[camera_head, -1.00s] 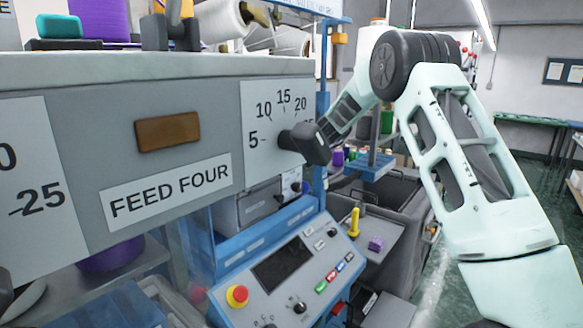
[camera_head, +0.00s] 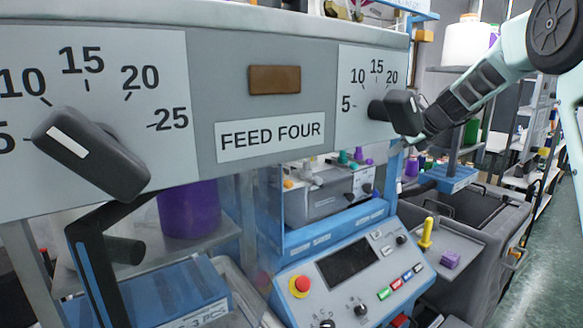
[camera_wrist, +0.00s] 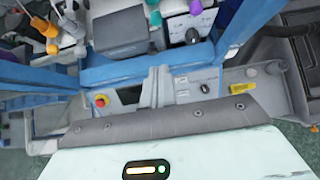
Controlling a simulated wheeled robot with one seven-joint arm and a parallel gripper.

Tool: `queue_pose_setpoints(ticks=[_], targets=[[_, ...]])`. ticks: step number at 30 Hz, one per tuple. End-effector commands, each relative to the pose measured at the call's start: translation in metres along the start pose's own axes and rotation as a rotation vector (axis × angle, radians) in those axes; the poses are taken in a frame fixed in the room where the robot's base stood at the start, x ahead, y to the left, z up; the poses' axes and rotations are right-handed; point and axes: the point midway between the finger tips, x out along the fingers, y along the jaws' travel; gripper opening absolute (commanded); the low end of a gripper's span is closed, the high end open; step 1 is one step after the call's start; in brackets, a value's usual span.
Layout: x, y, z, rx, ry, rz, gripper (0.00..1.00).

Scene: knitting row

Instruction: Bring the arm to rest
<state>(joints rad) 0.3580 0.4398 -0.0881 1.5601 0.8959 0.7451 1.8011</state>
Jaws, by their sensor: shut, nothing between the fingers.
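My arm comes in from the right in the head view. Its dark end, my gripper (camera_head: 434,122), is partly hidden behind the black knob (camera_head: 402,111) of the right dial; I cannot tell if they touch. In the wrist view my gripper's grey fingers (camera_wrist: 155,87) are together and empty, above the control console (camera_wrist: 185,88).
A grey panel (camera_head: 225,60) reads FEED FOUR; its left dial has a large dark knob (camera_head: 92,152) with a white mark. Below are the blue console (camera_head: 290,270) with a red stop button (camera_head: 299,285) and a yellow upright piece (camera_head: 426,232). Green floor (camera_head: 540,270) is open at right.

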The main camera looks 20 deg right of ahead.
Motion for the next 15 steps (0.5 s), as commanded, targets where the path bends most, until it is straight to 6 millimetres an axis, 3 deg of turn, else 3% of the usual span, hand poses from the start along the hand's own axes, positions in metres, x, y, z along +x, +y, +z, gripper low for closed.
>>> queue_pose_setpoints(ticks=[4,7,15], targets=[[0.002,0.011,-0.007,-0.075,0.026,0.006,0.00],[0.006,0.040,-0.029,-0.289,0.096,0.027,0.00],[-0.002,0.149,-0.133,-1.297,0.314,0.236,0.00]])
